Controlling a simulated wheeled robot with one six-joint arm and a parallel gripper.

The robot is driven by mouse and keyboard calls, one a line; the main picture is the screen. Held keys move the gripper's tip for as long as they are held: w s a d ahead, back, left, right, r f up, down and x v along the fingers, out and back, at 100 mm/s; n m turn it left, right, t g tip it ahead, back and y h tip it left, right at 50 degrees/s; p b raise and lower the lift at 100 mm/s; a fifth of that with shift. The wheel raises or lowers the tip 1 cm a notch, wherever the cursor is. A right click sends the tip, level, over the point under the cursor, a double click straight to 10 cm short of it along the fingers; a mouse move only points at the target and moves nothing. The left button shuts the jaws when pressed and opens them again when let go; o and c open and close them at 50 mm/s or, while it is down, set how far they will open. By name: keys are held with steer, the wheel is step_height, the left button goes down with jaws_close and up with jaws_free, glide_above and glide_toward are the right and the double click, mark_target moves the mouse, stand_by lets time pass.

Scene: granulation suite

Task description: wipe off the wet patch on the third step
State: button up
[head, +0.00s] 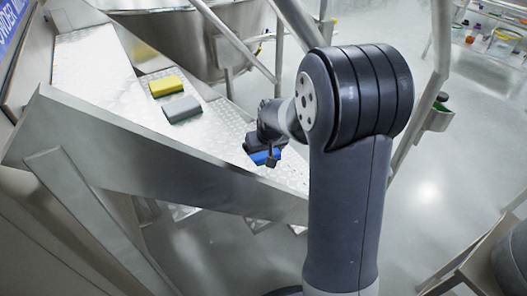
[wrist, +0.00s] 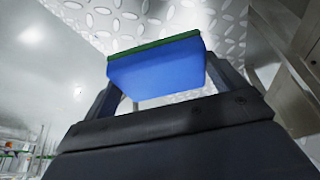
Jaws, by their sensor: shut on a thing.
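My gripper (head: 264,153) is shut on a blue sponge (head: 262,158) with a thin green layer. In the wrist view the blue sponge (wrist: 155,72) sits between the two fingers, its green face turned to the diamond-plate metal. In the head view my gripper is over the right part of the metal steps (head: 225,122). I cannot tell whether the sponge touches the tread. No wet patch stands out clearly from the shiny metal. My arm hides part of the steps at the right.
A yellow sponge (head: 166,86) and a grey sponge (head: 182,109) lie side by side on a tread left of my gripper. A metal side beam (head: 150,158) borders the steps in front. Handrails (head: 235,40) and a large steel vessel (head: 190,30) stand behind.

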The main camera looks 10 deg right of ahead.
steer(key=shift+r+p, duration=1.2)
steer(key=shift+r, duration=0.35)
steer(key=s+r+p, duration=0.2)
steer(key=s+r, duration=0.1)
steer(key=s, duration=0.7)
steer(key=shift+r, duration=0.3)
steer(key=shift+s, duration=0.1)
